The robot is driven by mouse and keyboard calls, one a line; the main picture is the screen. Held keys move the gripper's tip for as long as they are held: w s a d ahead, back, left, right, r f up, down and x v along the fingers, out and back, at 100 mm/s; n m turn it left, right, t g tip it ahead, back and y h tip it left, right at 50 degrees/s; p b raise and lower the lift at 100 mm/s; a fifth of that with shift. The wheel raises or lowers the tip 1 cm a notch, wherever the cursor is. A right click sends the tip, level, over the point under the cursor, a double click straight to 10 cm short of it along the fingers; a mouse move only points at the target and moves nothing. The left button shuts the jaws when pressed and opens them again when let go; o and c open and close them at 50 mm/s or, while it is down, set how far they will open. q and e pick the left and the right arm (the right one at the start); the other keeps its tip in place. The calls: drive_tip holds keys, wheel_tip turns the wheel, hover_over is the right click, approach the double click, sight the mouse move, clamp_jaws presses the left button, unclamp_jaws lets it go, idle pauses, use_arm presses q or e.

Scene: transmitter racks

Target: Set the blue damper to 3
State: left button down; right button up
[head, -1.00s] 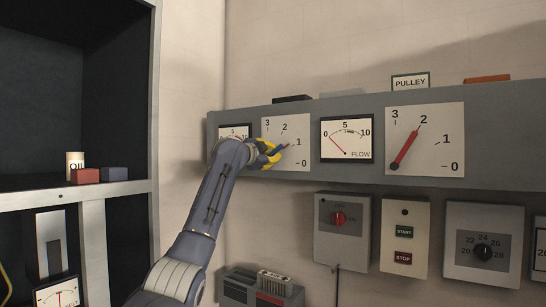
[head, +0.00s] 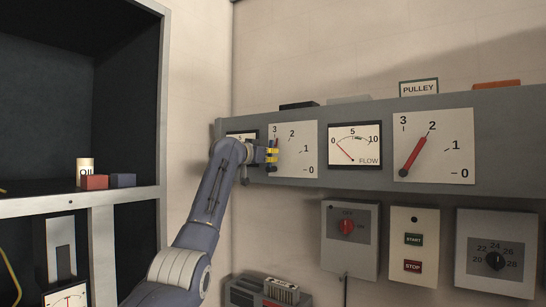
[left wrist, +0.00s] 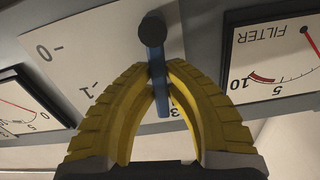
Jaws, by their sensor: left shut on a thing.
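The blue damper's lever (left wrist: 156,72) shows in the left wrist view, upside down, with its dark pivot knob (left wrist: 152,28) at the top. My left gripper (left wrist: 162,80), with yellow fingers, is shut on this lever. In the head view my left gripper (head: 271,157) is at the left edge of the damper's white dial plate (head: 300,160), below the 3. The lever points at or close to the 3, whose mark is partly hidden by a finger in the left wrist view. In the head view the gripper hides most of the lever. My right gripper is not in view.
A similar dial with a red lever (head: 413,157) near 2 stands to the right, past the FLOW meter (head: 354,146). The FILTER meter (left wrist: 277,50) is beside the blue damper. Control boxes hang below; a dark rack (head: 110,90) stands left.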

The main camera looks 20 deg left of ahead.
use_arm(q)
drive_tip(key=shift+w+a+n, duration=0.1)
drive_tip(key=shift+a+n, duration=0.2)
drive_tip(key=shift+n, duration=0.3)
drive_tip(key=c, duration=1.4)
unclamp_jaws()
drive_tip(key=v, duration=1.2)
